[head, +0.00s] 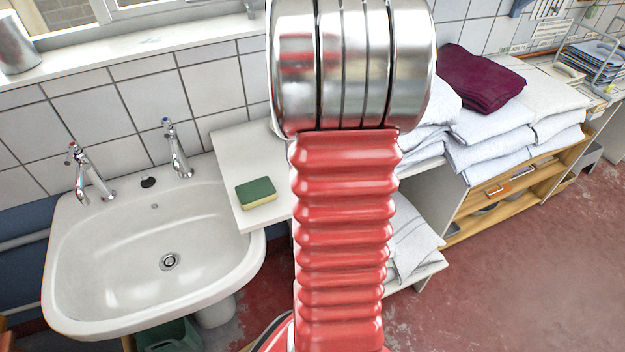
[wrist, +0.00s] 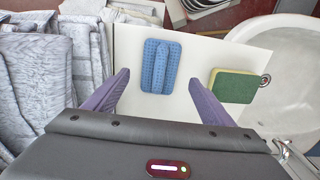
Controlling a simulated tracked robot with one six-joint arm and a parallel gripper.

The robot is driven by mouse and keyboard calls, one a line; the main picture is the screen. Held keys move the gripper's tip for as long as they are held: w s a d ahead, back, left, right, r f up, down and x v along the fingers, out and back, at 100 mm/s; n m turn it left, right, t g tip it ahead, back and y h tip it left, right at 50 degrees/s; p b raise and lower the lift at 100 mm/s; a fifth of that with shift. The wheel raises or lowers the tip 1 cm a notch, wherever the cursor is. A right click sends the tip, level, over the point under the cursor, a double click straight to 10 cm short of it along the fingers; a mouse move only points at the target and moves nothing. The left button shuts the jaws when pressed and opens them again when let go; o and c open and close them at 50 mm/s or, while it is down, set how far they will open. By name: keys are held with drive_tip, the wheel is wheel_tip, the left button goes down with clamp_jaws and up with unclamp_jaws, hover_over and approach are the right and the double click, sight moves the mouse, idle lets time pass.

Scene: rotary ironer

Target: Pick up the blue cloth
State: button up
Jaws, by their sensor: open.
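A green and yellow sponge (wrist: 233,86) lies right of the cloth, near the right finger; it also shows in the head view (head: 256,193). The white sink (head: 120,250) adjoins the counter. Folded white linens (head: 490,130) and a maroon cloth (head: 478,78) are stacked at the right.

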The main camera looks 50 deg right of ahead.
drive_tip(key=shift+f, duration=2.6)
drive_tip(key=shift+c, duration=0.2)
drive_tip(key=c, duration=1.2)
drive_tip(key=shift+r, duration=0.15)
